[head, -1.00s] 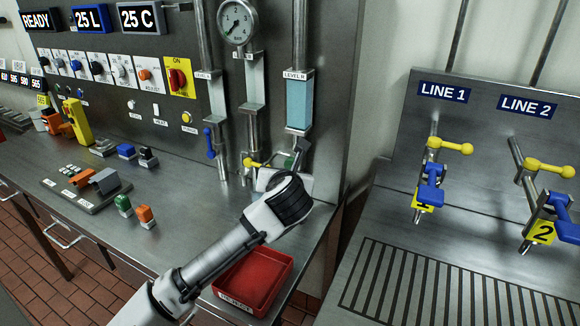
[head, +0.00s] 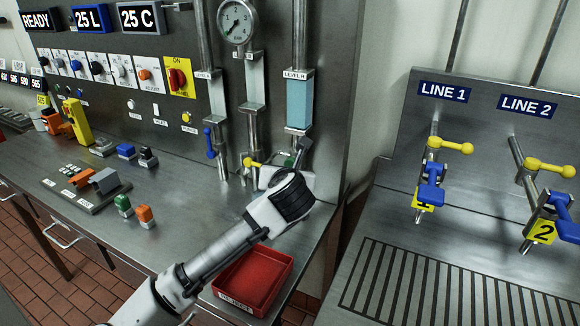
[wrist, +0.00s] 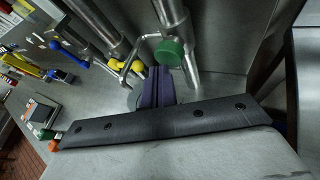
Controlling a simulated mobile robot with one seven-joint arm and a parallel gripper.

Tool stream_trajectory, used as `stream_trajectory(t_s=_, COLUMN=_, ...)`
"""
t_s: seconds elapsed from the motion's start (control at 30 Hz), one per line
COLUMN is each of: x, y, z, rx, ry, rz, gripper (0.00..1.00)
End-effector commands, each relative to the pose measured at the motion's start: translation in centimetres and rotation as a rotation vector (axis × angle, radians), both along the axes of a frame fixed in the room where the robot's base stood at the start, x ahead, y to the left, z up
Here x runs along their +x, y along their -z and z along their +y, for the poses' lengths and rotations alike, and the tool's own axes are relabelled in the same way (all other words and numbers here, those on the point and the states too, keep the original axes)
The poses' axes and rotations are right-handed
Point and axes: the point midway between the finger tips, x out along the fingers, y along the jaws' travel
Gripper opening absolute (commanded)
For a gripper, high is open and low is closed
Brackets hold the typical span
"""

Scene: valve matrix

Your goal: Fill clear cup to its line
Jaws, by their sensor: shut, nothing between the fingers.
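My gripper (wrist: 159,82) is shut and empty in the wrist view, its dark fingers close beside a green valve knob (wrist: 170,52). I cannot tell whether they touch it. The knob sits on a metal pipe at the panel's right end. In the head view my wrist hides most of this spot, below the LEVEL R sight glass (head: 299,104) with pale blue liquid. A yellow-handled valve (wrist: 127,63) is left of the fingers. I cannot make out the clear cup or its line; a pale rounded edge shows left of the fingers, but I cannot tell what it is.
A red tray (head: 252,280) lies on the bench's front right. A blue-handled valve (head: 209,143) hangs further left. LINE 1 (head: 443,92) and LINE 2 taps are on a separate station at right, above a slatted drain.

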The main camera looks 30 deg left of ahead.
Motion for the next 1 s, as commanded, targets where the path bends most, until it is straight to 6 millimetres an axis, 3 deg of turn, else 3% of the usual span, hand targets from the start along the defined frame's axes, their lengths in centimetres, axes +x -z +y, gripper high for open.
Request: stream_trajectory(t_s=1.0, x=1.0, y=0.0, z=0.1, rx=0.000, ry=0.000, rz=-0.001, gripper=0.00)
